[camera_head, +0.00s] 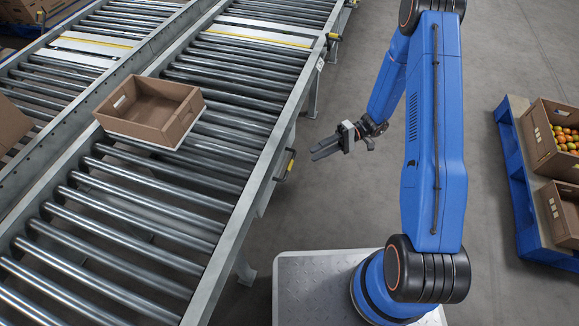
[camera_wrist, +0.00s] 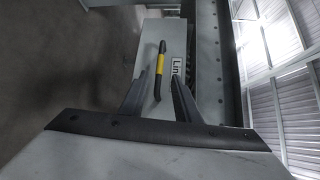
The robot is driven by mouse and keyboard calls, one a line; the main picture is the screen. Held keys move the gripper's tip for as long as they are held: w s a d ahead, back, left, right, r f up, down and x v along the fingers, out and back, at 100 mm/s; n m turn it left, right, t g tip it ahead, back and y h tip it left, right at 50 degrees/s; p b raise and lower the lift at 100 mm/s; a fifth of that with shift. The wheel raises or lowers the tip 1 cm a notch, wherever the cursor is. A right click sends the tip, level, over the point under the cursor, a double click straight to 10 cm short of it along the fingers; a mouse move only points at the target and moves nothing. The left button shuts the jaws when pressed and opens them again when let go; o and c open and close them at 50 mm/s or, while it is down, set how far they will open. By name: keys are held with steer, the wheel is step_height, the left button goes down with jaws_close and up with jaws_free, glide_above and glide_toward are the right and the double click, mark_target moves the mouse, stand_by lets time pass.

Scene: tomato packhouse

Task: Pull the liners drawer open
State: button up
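The liners drawer (camera_wrist: 148,38) shows in the wrist view as a grey front with a partly hidden label (camera_wrist: 177,66) reading "Lin". Its dark bar handle (camera_wrist: 159,70) has a yellow band and lines up between my fingers in the picture. My gripper (camera_wrist: 157,82) is open, with its two dark fingers apart and nothing held. In the head view my gripper (camera_head: 322,149) points left toward the conveyor's side, apart from it. A yellow-banded handle (camera_head: 289,165) shows on that side, a short way left of my fingertips. The drawer looks shut, its front mostly hidden in the head view.
The roller conveyor (camera_head: 150,190) fills the left, with an empty brown crate (camera_head: 150,110) on it. Another yellow-banded handle (camera_head: 333,37) is farther along its side. A blue pallet (camera_head: 520,190) with tomato crates (camera_head: 545,145) stands at right.

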mark_target(289, 166)
steer(key=x, duration=1.2)
steer(key=shift+a+f, duration=0.1)
steer(key=shift+a, duration=0.1)
jaws_close()
